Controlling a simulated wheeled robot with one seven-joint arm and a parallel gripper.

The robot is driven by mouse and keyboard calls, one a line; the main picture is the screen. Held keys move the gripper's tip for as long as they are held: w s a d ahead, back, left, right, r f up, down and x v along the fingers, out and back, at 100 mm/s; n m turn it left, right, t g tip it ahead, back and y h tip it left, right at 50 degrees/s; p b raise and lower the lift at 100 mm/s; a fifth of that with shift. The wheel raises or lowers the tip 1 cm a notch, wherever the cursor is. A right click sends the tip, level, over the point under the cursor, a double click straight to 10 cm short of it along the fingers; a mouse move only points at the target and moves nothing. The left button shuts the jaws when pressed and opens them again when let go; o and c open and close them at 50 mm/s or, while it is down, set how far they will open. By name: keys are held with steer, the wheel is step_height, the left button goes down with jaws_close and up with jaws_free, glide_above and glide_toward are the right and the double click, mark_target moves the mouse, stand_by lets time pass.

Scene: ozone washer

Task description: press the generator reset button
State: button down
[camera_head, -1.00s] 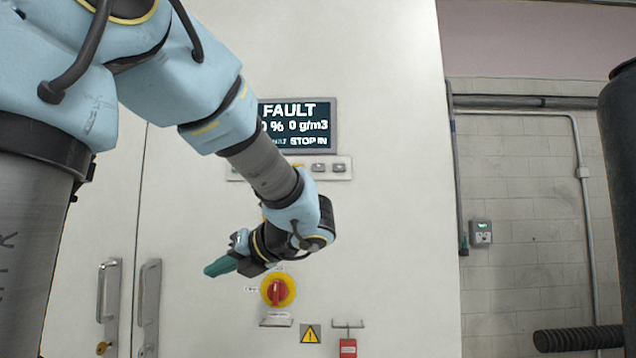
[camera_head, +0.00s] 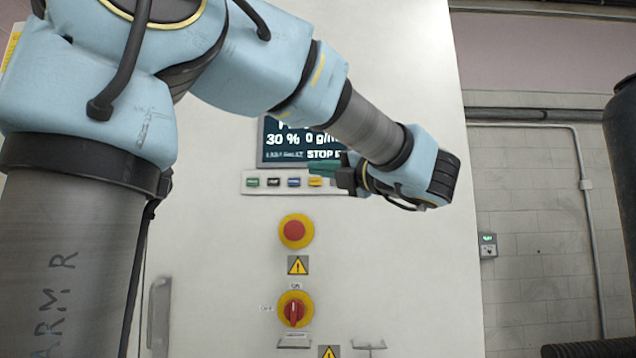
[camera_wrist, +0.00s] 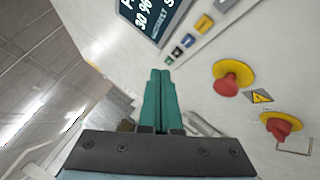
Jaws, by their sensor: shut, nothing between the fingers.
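A row of small push buttons sits on a light strip (camera_head: 262,189) under the display. Green, black, blue and yellow ones (camera_head: 315,182) show in the head view; the right part of the row is behind my gripper. Their labels are too small to read, so I cannot tell which is the reset. My gripper (camera_head: 312,168) has its teal fingers pointing left in front of the display's lower right edge. Contact cannot be told.
The display (camera_head: 285,145) reads 30 % and is partly covered by my arm. A red mushroom button on yellow (camera_head: 294,231) and a red rotary switch (camera_head: 294,310) are below the strip. A cabinet handle (camera_head: 160,315) is lower left. A dark cylinder (camera_head: 620,180) stands far right.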

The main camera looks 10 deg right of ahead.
mark_target(320, 178)
steer(key=shift+w+d+p, duration=0.25)
steer(key=shift+w+p, duration=0.05)
steer(key=shift+w, duration=1.15)
steer(key=shift+w+d+p, duration=0.25)
steer(key=shift+w+p, duration=0.05)
steer(key=shift+w, duration=1.15)
steer(key=shift+w+d+p, duration=0.25)
steer(key=shift+w+p, duration=0.05)
steer(key=shift+w, duration=1.15)
steer(key=shift+w, duration=0.1)
steer(key=shift+w+d+p, duration=0.1)
steer(key=shift+w+p, duration=0.2)
steer(key=shift+p, duration=0.25)
